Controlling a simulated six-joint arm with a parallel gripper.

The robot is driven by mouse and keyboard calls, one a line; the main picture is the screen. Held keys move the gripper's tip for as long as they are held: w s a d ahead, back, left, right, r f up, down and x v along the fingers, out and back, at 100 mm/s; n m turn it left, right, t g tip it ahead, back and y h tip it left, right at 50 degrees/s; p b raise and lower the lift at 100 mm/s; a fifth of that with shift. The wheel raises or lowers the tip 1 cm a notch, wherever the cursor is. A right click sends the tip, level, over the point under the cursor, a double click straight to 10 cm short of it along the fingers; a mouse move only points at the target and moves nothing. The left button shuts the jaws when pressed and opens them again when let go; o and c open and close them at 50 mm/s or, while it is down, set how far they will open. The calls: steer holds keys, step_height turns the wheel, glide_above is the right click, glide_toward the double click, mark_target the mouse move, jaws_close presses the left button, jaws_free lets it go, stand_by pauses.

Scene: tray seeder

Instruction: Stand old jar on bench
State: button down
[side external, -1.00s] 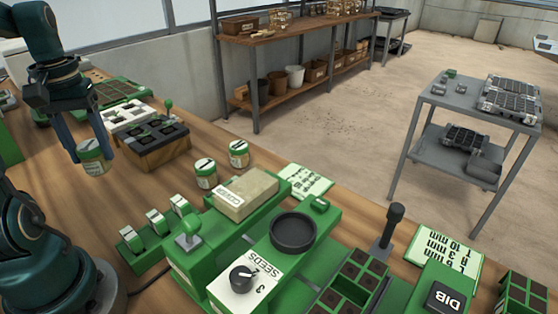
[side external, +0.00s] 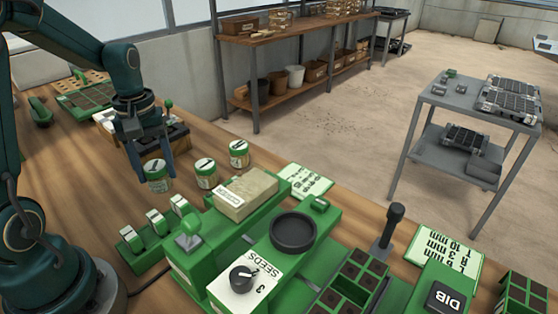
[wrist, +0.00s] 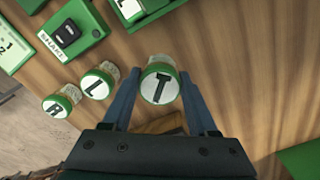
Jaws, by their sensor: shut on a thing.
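My gripper (side external: 157,171) is shut on a small jar (side external: 157,184) with a green rim and a white label on its lid. In the wrist view the held jar's lid (wrist: 160,88) shows a black T, with a finger on each side. The jar is upright, just over or on the wooden bench (side external: 80,190); I cannot tell whether its base touches. Its lid looks larger than the others in the wrist view. Two similar jars stand on the bench to its right: the L jar (wrist: 95,85) and the R jar (wrist: 58,105).
The green seeder (side external: 300,270) with a tan block (side external: 245,195) is to the right. Bare bench lies left of the jar.

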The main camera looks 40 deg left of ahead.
mark_target(160, 183)
steer(key=shift+f, duration=1.9)
steer(key=shift+f, duration=0.15)
steer(key=shift+c, duration=0.9)
jaws_free()
